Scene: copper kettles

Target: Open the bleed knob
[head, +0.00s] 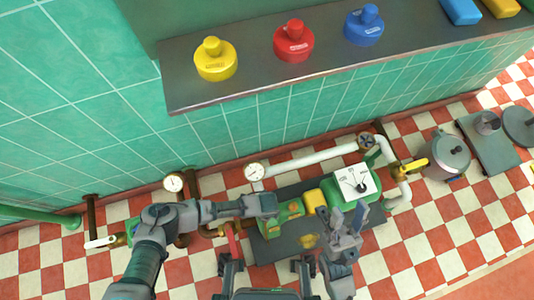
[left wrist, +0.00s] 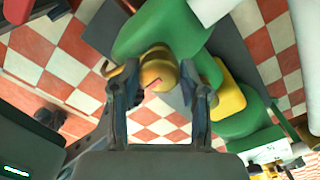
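A round brass knob (left wrist: 157,72), which looks like the bleed knob, sits against the green pump casing (left wrist: 170,28) in the left wrist view. My left gripper (left wrist: 160,105) is open, with its two fingers on either side of the knob; I cannot tell whether they touch it. In the head view my left gripper (head: 262,205) is over the left end of the green pump (head: 282,217), hiding part of it. My right gripper (head: 347,222) looks open and empty, in front of the pump's white-topped box (head: 357,182).
A red lever (head: 233,241) stands left of the pump. A shelf (head: 260,82) overhead holds yellow (head: 215,62), red (head: 294,44) and blue (head: 364,27) items. A pot (head: 446,158) stands at right.

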